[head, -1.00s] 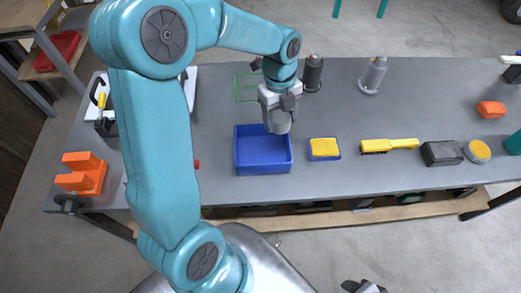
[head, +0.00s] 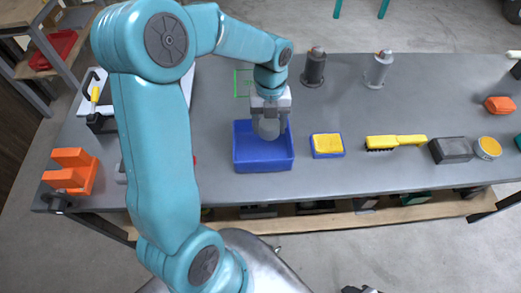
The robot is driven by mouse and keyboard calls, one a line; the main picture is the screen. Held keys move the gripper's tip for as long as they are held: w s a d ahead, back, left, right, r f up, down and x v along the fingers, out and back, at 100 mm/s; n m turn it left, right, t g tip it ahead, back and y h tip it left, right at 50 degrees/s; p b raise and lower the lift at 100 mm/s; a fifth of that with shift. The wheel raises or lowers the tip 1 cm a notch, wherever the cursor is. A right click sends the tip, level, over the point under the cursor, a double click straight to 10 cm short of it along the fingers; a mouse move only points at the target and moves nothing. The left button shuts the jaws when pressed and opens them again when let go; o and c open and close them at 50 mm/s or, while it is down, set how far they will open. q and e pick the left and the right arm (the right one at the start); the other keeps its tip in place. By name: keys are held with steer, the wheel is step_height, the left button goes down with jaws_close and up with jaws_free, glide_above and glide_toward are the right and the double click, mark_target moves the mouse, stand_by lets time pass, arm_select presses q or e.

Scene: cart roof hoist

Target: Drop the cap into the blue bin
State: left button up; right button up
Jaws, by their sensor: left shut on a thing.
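My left gripper (head: 270,117) is shut on a grey cap (head: 267,130). The cap hangs over the blue bin (head: 262,164), in front of its back half. The bin is an open, shallow box near the front edge of the grey table, and its visible floor looks empty. I cannot tell exactly how high the cap is above the bin floor. A dark piece at the bottom edge may be part of my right gripper (head: 362,289); its fingers cannot be made out.
Right of the bin lie a yellow sponge on a blue tray (head: 327,146), a yellow brush (head: 395,142), a dark block (head: 451,150) and a round yellow-topped tin (head: 488,148). Two grey cylinders (head: 314,68) (head: 379,70) stand behind. An orange block (head: 72,172) is at far left.

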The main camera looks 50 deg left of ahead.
arm_select(q)
steer(key=shift+f, duration=0.15)
steer(key=o, duration=1.1)
steer(key=r, duration=0.5)
steer(key=w+a+r+p, duration=0.1)
steer(key=r, duration=1)
steer(key=shift+w+a+p, duration=0.3)
steer(key=shift+a, duration=0.1)
